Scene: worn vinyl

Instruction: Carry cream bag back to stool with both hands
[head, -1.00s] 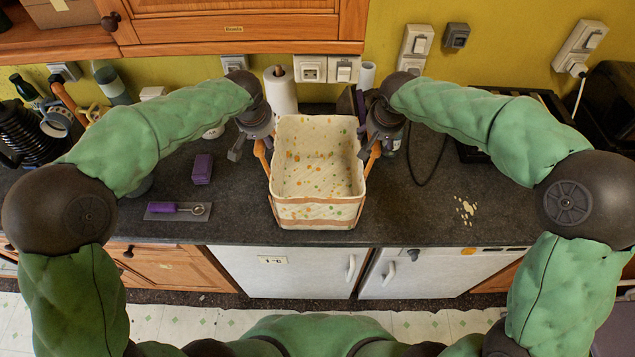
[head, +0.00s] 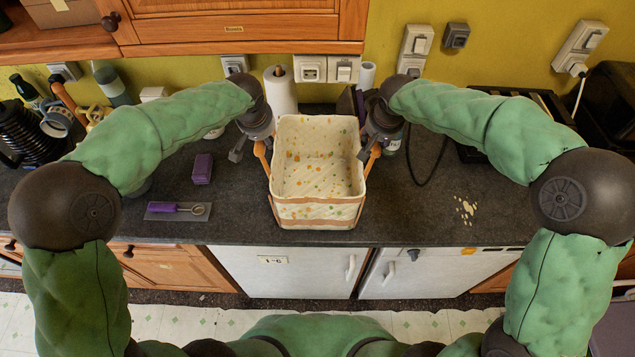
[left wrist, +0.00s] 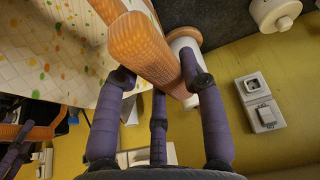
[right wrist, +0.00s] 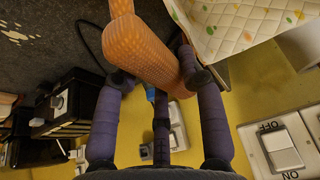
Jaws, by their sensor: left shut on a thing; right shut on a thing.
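The cream bag (head: 320,178) with orange and green dots stands upright and open at the top on the dark counter, in the middle of the head view. It looks empty inside. My left gripper (head: 258,145) is shut on its left orange strap, which fills the left wrist view as a woven orange handle (left wrist: 150,50). My right gripper (head: 374,145) is shut on the right strap, and the right wrist view shows that handle (right wrist: 150,50) between the fingers. I cannot tell whether the bag's base touches the counter. No stool is in view.
A paper towel roll (head: 281,92) stands behind the bag. A purple block (head: 202,168) and a purple-handled tool on a grey mat (head: 160,212) lie to the left. Pale crumbs (head: 466,208) lie to the right. Wall sockets (head: 328,69) are behind.

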